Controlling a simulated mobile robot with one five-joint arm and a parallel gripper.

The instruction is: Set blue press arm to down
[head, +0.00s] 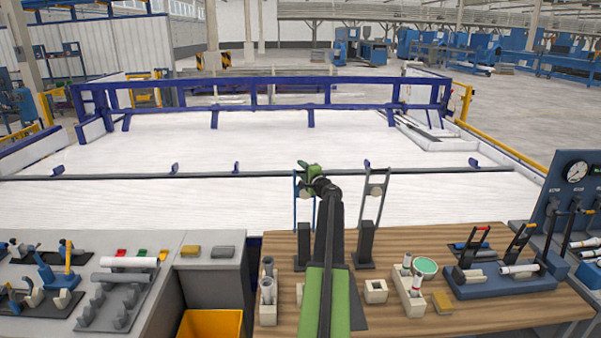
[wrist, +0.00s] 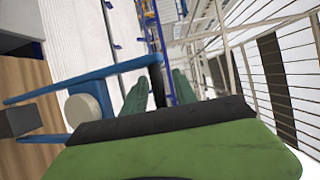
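The blue press arm (head: 296,190) stands upright on its dark stand (head: 303,240) at the back of the wooden table, left of centre. In the wrist view the blue frame (wrist: 85,82) reaches in from the left, with a pale round block (wrist: 85,112) between its bars. My gripper (head: 311,168) is at the top end of this arm in the head view. In the wrist view its two green fingers (wrist: 164,92) are apart. A dark bar, apparently the arm's handle (wrist: 157,86), shows between them; contact cannot be told. My arm hides part of the press.
A second press with a grey arm (head: 376,190), also upright, stands close on the right. Small blocks and holders (head: 376,290), a green-topped round piece (head: 425,266) and a blue rack (head: 505,280) lie on the table. A yellow bin (head: 210,324) is at the front left.

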